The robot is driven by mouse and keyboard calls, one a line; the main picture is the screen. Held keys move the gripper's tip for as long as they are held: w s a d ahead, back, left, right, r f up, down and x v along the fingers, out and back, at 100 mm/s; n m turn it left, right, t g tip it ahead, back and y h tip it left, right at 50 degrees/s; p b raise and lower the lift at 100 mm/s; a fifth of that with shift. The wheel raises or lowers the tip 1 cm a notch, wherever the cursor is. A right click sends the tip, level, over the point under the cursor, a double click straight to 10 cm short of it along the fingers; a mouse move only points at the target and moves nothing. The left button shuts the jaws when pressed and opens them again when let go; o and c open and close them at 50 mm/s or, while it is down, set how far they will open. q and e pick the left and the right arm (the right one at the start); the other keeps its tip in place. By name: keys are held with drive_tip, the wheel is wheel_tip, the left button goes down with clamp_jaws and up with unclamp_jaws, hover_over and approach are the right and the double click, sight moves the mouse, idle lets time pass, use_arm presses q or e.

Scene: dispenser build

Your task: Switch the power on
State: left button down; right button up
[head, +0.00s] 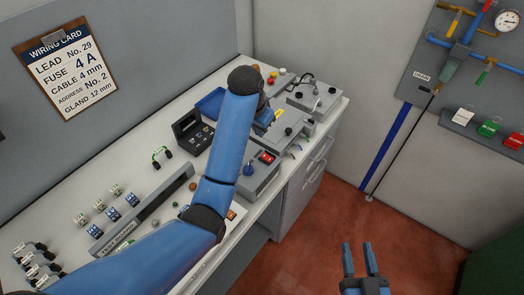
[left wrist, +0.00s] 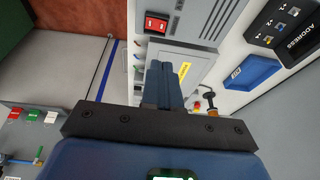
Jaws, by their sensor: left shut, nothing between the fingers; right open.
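A red rocker switch (head: 267,157) sits on a grey box (head: 262,178) on the bench, beside a blue knob (head: 248,169). The switch also shows in the left wrist view (left wrist: 156,25), near the top. Which way it is set is too small to tell. My left gripper (left wrist: 163,75) is shut and empty, over the bench close to the switch but apart from it in the picture. In the head view my left arm largely hides that gripper. My right gripper (head: 359,258) is open and empty over the red floor, right of the bench.
A black device (head: 190,132), a blue tray (head: 210,103) and a grey box with black knobs (head: 315,95) stand on the bench. Small terminal parts lie at the left. A wiring card (head: 58,70) hangs on the wall. The floor at the right is clear.

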use_arm(q)
drive_tip(key=f, duration=0.1)
drive_tip(key=p, duration=0.1)
approach(263, 155)
drive_tip(key=x, duration=0.5)
drive_tip(key=shift+w+d, duration=0.2)
drive_tip(key=shift+d, duration=0.15)
drive_tip(key=shift+f+p, duration=0.3)
drive_tip(key=shift+f, duration=0.4)
drive_tip(key=shift+a, duration=0.1)
drive_tip(key=shift+w+f, duration=0.1)
drive_tip(key=shift+f, duration=0.2)
drive_tip(key=shift+r, duration=0.1)
